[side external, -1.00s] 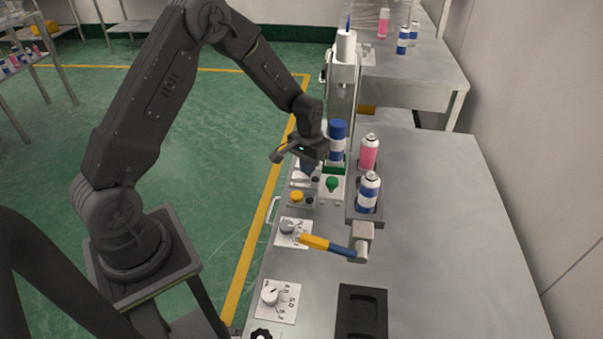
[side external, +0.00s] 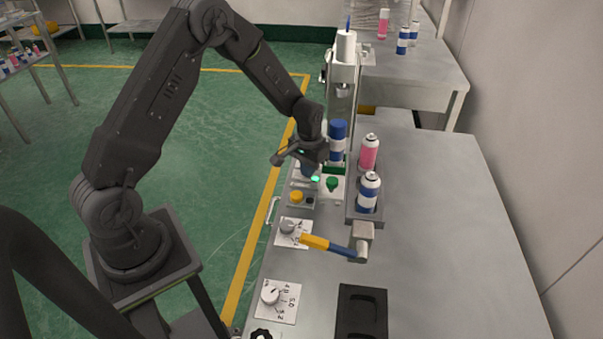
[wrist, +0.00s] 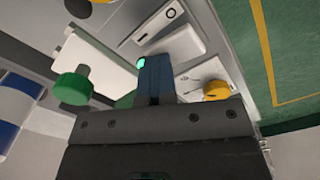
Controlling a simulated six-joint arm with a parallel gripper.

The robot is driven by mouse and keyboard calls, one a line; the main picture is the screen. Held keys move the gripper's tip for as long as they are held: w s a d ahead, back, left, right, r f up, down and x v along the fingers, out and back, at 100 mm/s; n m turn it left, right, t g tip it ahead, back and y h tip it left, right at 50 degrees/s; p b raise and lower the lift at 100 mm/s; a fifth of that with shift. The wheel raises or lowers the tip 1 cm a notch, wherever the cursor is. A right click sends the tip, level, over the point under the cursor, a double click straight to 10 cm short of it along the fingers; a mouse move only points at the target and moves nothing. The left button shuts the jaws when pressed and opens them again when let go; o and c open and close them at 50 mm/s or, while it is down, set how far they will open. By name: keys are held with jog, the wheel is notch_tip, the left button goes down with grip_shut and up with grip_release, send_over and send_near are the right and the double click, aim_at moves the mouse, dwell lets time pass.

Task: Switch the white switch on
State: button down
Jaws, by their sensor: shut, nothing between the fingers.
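The white switch (wrist: 178,46) is a rocker in a pale housing in the wrist view, with a round mark and a line mark on the plate beside it. A small green indicator light (wrist: 141,64) glows near it and also shows in the side view (side external: 315,179). My gripper (wrist: 153,62) is shut and empty, its dark blue fingers pointing at the switch panel. In the side view my gripper (side external: 307,171) is low over the panel and hides most of the switch. I cannot tell whether the fingertips touch the rocker.
A green button (side external: 332,184) and a yellow button (side external: 297,197) are close by. Blue-white (side external: 368,193) and pink (side external: 369,152) cans stand in a holder to the right. The table's right side (side external: 440,230) is clear.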

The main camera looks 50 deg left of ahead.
notch_tip(320, 180, up, 10)
jog(key=shift+r, duration=0.2)
dwell(1.1)
jog(key=s+d+r+t, duration=0.2)
jog(key=s+d+r, duration=0.25)
jog(key=r, duration=0.45)
jog(key=s+d+r+m+t, duration=0.1)
jog(key=s+d+r, duration=0.2)
jog(key=s, duration=0.6)
jog(key=s+d+r+m+t, duration=0.2)
jog(key=s+r, duration=0.3)
jog(key=s, duration=0.5)
jog(key=shift+s+d+t, duration=0.3)
jog(key=shift+d, duration=0.35)
